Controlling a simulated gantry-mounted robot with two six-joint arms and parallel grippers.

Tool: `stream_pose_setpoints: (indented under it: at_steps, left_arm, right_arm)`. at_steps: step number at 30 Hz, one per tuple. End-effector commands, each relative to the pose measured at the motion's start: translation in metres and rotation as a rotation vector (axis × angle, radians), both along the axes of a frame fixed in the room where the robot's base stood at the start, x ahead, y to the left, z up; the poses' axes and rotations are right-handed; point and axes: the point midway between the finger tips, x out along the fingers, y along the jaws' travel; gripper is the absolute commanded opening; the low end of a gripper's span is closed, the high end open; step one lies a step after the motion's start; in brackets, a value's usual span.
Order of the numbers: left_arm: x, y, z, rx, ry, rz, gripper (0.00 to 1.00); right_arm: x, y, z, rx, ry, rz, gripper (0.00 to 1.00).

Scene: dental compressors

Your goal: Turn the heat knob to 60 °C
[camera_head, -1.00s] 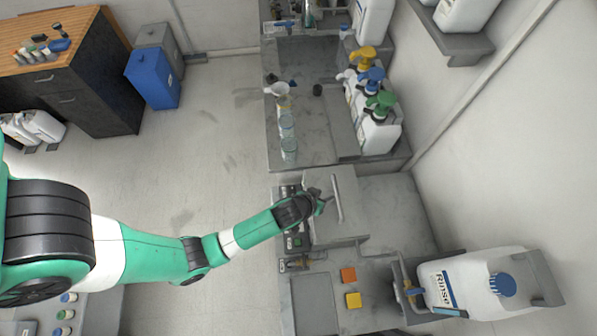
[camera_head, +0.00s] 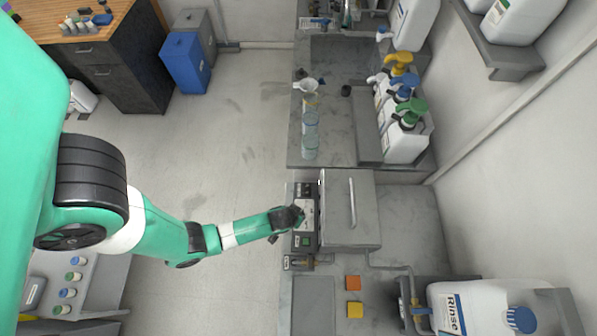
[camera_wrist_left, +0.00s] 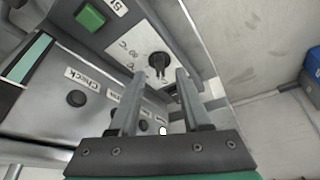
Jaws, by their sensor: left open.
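The heat knob (camera_wrist_left: 159,61) is a small black knob on a white dial plate (camera_wrist_left: 142,42) with °C markings, seen upside down in the left wrist view. Its exact setting is too small to read. My left gripper (camera_wrist_left: 158,82) is open, with its two fingers pointing toward the dial and the knob showing just beyond and between the tips. No contact with the knob can be seen. In the head view the gripper (camera_head: 300,214) is over the control panel (camera_head: 303,238) and hides part of it. My right gripper is not in view.
A green button (camera_wrist_left: 90,18) sits beside the dial, and a row of black knobs, one labelled "Check" (camera_wrist_left: 76,98), is on a lower panel. A silver lid with a bar handle (camera_head: 352,203) stands right of the panel. Bottles (camera_head: 405,135) stand behind it.

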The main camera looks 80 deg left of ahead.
Motion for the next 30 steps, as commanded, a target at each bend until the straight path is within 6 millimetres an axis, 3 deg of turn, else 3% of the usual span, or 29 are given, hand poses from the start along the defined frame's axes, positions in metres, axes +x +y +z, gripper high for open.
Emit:
stream_pose_setpoints:
  at_steps: [1,4,15,23,30]
  left_arm:
    - [0.002,0.003,-0.016,-0.001,-0.001,0.003,0.47]
    - [0.007,0.006,-0.025,-0.001,0.0,0.002,0.47]
    - [0.009,0.009,-0.029,-0.001,-0.001,0.0,0.47]
    - [0.009,0.009,-0.029,-0.001,-0.001,0.0,0.03]
    - [0.009,0.009,-0.029,-0.001,-0.001,0.0,0.0]
  right_arm:
    - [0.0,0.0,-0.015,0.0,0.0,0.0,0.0]
    - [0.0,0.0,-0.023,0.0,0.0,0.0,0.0]
    - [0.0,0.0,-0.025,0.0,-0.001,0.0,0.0]
    - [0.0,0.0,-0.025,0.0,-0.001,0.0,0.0]
    - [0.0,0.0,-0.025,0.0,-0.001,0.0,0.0]
